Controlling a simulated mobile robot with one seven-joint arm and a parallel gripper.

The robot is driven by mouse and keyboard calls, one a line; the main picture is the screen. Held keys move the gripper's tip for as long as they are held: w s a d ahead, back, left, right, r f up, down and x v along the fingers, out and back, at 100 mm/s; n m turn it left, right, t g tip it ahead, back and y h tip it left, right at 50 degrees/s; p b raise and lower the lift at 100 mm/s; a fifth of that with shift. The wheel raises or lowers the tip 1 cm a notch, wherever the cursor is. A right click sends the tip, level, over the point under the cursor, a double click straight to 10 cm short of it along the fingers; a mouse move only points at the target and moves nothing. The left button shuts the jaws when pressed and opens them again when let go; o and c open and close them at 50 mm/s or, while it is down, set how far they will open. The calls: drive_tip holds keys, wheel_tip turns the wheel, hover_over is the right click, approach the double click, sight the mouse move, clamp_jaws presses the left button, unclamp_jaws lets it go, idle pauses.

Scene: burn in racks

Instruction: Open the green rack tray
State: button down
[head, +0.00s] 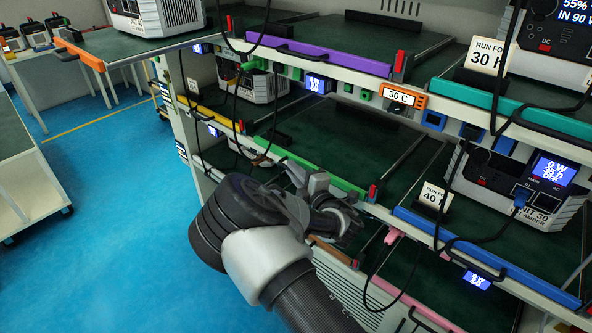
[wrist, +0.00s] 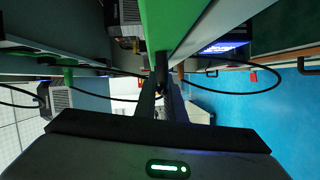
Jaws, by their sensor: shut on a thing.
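The green rack tray shows its green front bar (head: 343,184) in the middle tier, between the yellow and blue fronts. This front looks in line with its neighbours, and its dark bed lies behind it. In the wrist view the green bar (wrist: 162,22) runs down toward my fingers. My gripper (wrist: 160,95) is shut on the tray's dark handle, just in front of the bar. In the head view my gripper (head: 298,172) is at the green front, and my wrist hides most of the handle.
A blue-fronted tray (head: 430,230) with a power unit (head: 512,190) is to the right. A purple-fronted tray (head: 310,52) is above, and a pink-fronted one (head: 415,308) is below. Black cables hang across the fronts. Blue floor (head: 110,200) is open to the left.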

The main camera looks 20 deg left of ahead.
drive_tip(key=s+a, duration=0.4)
drive_tip(key=s, duration=0.7)
drive_tip(key=s+a+b, duration=0.1)
drive_tip(key=s+a, duration=0.4)
drive_tip(key=s, duration=0.6)
drive_tip(key=s+a+b, duration=0.1)
drive_tip(key=s+a, duration=0.3)
drive_tip(key=s, duration=0.7)
drive_tip(key=shift+a, duration=0.25)
drive_tip(key=shift+f, duration=0.1)
drive_tip(key=c, duration=1.8)
unclamp_jaws()
drive_tip(key=shift+s+a, duration=0.1)
drive_tip(key=shift+c, duration=0.2)
drive_tip(key=p+v, duration=0.4)
drive_tip(key=v, duration=1.3)
drive_tip(key=shift+d, duration=0.25)
